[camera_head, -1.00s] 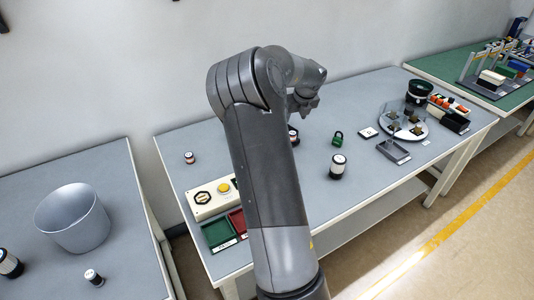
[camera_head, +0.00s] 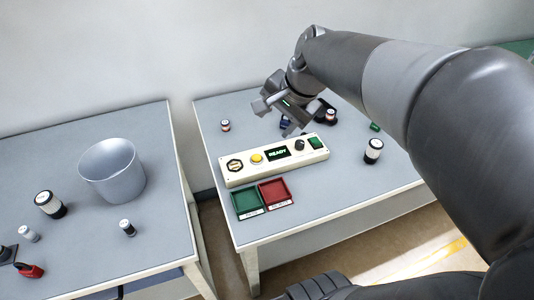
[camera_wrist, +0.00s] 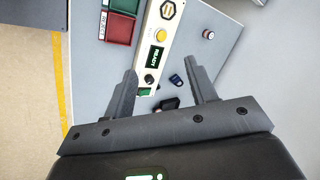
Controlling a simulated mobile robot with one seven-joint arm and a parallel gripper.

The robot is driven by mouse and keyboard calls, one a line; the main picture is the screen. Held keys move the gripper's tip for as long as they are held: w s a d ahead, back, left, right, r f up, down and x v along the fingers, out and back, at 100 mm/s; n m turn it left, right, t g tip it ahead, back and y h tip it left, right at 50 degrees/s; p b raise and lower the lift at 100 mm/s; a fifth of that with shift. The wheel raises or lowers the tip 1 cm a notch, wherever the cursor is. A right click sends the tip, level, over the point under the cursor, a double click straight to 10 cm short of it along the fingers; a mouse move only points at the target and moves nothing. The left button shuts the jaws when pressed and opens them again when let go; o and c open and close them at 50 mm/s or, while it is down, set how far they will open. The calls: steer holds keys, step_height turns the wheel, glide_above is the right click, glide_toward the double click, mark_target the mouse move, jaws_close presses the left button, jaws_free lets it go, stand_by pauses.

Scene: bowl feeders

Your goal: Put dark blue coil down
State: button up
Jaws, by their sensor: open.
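A small dark blue item (camera_head: 285,122) lies on the right-hand table, just behind the control box. It also shows in the wrist view (camera_wrist: 176,80), between and beyond the fingers; it may be the dark blue coil, but it is too small to be sure. My gripper (camera_head: 278,117) is over this table, above the back of the control box. In the wrist view my gripper (camera_wrist: 162,75) has its two fingers wide apart with nothing held between them. The fingers partly hide the blue item in the head view.
The white control box (camera_head: 275,158) has a lit READY display. Green (camera_head: 247,200) and red (camera_head: 275,192) trays lie in front of it. A black-and-white cylinder (camera_head: 373,151) stands right. The left table holds a grey bucket (camera_head: 112,172) and several small parts.

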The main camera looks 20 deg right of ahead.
steer(key=s+a+n+h, duration=0.1)
steer(key=s+a+n, duration=0.1)
steer(key=s+n, duration=0.3)
steer(key=s+a+f+n+h, duration=0.1)
steer(key=s+a+n, duration=0.2)
steer(key=s+n, duration=0.3)
steer(key=shift+s+a+t, duration=0.25)
steer(key=shift+t, duration=0.15)
steer(key=shift+f, duration=0.1)
stand_by(0.4)
